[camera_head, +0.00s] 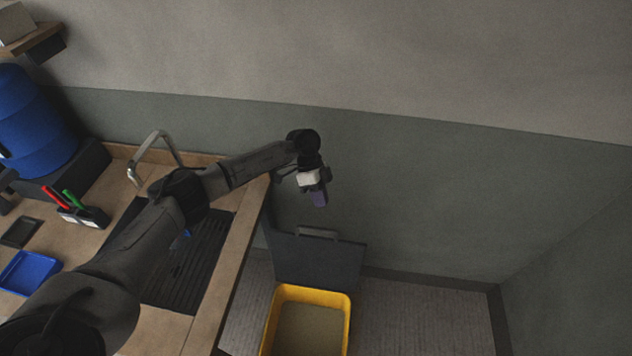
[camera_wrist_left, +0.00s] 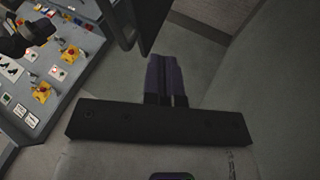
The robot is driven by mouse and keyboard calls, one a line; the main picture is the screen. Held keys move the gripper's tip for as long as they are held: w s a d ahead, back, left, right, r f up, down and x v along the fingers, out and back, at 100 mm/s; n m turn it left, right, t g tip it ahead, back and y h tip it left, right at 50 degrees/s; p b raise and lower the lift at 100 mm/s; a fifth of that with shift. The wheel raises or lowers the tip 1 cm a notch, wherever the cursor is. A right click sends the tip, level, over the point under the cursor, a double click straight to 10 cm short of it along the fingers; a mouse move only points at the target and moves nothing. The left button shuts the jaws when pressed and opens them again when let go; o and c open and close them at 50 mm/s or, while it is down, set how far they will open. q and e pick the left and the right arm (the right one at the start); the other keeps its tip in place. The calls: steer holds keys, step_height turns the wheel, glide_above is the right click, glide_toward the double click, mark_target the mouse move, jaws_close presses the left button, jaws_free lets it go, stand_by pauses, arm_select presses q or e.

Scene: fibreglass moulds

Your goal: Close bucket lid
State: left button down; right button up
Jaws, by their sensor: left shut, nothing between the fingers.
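The bucket (camera_head: 347,325) is yellow and stands on the floor at the bottom of the head view, right of the counter. Its dark grey lid (camera_head: 318,262) stands up open behind it, with a light handle at its top edge. My left gripper (camera_head: 320,199) is above and behind the lid near the wall, with purple fingers shut and empty. The fingers also show in the left wrist view (camera_wrist_left: 167,78), closed together, with a dark panel, probably the lid (camera_wrist_left: 150,22), just beyond to the upper left. My right gripper is in neither view.
A wooden counter (camera_head: 232,262) with a dark ribbed sink area lies on the left, with a faucet (camera_head: 150,150), blue barrel (camera_head: 35,125) and blue tray (camera_head: 28,272). The wrist view shows a panel with yellow-and-red buttons (camera_wrist_left: 70,53). The floor right of the bucket (camera_head: 425,320) is clear.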

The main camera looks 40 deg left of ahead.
arm_select(q)
steer(key=s+d, duration=0.1)
steer(key=s+d+f+p, duration=0.1)
steer(key=s+d+f, duration=0.1)
steer(key=shift+s+d+p, duration=0.25)
steer(key=shift+s+p, duration=0.1)
steer(key=shift+s, duration=0.05)
steer(key=shift+r, duration=0.1)
